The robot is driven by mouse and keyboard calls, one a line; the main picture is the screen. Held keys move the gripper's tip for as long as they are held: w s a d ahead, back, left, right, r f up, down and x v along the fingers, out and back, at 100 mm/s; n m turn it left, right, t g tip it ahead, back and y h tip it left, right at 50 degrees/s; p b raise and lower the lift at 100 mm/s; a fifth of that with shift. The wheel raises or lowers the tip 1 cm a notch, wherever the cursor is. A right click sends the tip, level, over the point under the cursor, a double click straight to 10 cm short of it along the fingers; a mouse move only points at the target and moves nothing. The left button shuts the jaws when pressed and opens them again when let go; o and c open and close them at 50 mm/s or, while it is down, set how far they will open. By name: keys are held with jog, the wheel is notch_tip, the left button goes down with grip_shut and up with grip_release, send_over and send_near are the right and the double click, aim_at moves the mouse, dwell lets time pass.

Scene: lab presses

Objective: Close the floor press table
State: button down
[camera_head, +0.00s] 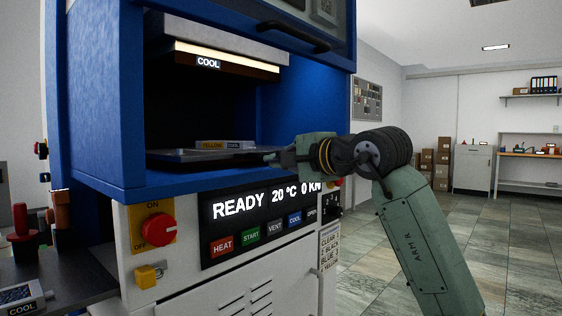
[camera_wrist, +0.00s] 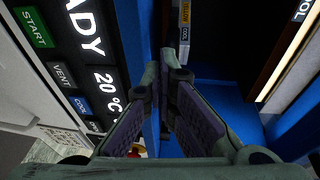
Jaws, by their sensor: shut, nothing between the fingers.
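The floor press (camera_head: 104,110) is a large blue cabinet over a white base, with an open front. Its dark flat table (camera_head: 165,156) lies low in the lit chamber and carries a small block with yellow and "COOL" labels (camera_head: 222,145). My gripper (camera_head: 270,158) is at the table's right front edge, above the display panel. I cannot tell whether it touches the table. In the wrist view my gripper (camera_wrist: 165,78) has its fingertips together, empty, pointing into the chamber. The labelled block also shows there (camera_wrist: 185,28).
The display panel (camera_head: 262,223) reads "READY 20 °C 0 KN" above several buttons. A red on/off knob (camera_head: 159,230) sticks out at left. A blue panel with a black handle (camera_head: 290,32) is above the opening. The tiled floor (camera_head: 475,240) at right is clear.

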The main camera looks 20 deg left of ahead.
aim_at(247, 153)
jog(key=p+x, duration=0.1)
jog(key=x, duration=0.2)
jog(key=s+p+x, duration=0.1)
jog(key=x, duration=0.2)
jog(key=a+r+p+x, duration=0.1)
jog(key=x, duration=0.2)
jog(key=shift+s+a+r, duration=0.15)
jog(key=shift+a, duration=0.15)
jog(key=shift+s+d+f, duration=0.25)
jog(key=shift+d+f, duration=0.05)
jog(key=shift+d, duration=0.15)
jog(key=b+v, duration=0.2)
jog(key=v, duration=1.1)
jog(key=shift+f, duration=0.25)
